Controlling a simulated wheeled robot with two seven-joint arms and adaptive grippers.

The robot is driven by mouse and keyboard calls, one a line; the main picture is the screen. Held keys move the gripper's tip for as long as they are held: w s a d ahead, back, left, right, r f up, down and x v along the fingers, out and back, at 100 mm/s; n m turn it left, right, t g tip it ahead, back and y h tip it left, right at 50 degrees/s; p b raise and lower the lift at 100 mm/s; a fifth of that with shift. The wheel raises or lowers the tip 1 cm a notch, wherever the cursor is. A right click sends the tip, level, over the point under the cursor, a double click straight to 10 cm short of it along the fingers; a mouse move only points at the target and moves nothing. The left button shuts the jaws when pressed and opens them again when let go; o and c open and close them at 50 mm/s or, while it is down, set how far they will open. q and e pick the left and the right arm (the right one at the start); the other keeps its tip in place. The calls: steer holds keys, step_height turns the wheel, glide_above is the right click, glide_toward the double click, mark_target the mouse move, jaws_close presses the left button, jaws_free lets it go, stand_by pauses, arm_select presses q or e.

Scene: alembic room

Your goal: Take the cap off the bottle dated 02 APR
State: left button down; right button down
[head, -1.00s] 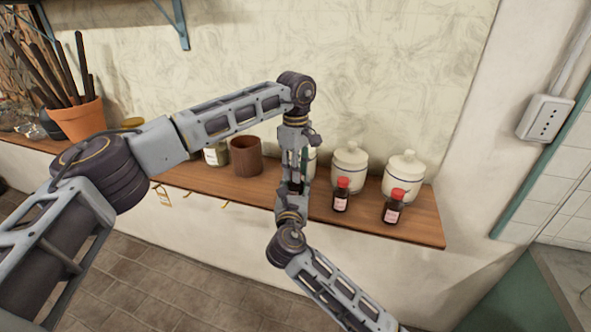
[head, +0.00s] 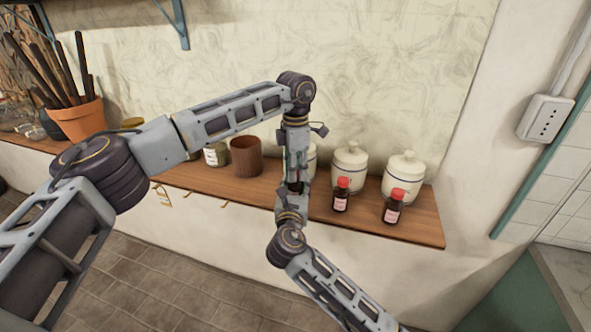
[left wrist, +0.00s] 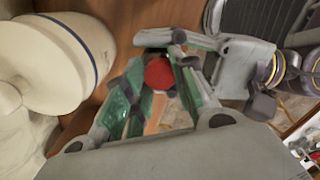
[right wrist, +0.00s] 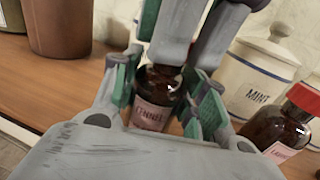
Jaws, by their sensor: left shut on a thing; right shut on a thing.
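A dark brown bottle with a pink label (right wrist: 150,115) is upright between the fingers of my right gripper (right wrist: 165,100), shut on its body. A red cap (left wrist: 158,73) is between the green-padded fingers of my left gripper (left wrist: 160,82), which points down from above and is shut on it. Left fingers hide the bottle's top in the right wrist view, so I cannot tell whether the cap still sits on the neck. The label's date is not readable. In the head view my left gripper (head: 297,155) hangs over my right gripper (head: 293,195), and they mostly hide the bottle.
Two more red-capped bottles (head: 341,195) (head: 393,207) stand on the wooden shelf (head: 420,228), right of my grippers. White lidded jars (head: 349,168) (head: 404,178) stand behind them. A brown cup (head: 246,157) and terracotta pot (head: 80,120) are left. The shelf's front edge is close.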

arm_select(q)
steer(key=n, duration=0.7)
steer(key=shift+n, duration=0.4)
steer(key=n, duration=1)
steer(key=shift+w+n, duration=0.1)
steer(key=shift+n, duration=0.3)
steer(key=n, duration=0.3)
steer(key=shift+r+n, duration=0.1)
steer(key=shift+n, duration=0.3)
steer(key=n, duration=0.3)
steer(key=shift+n, duration=2.2)
steer(key=shift+r, duration=1.25)
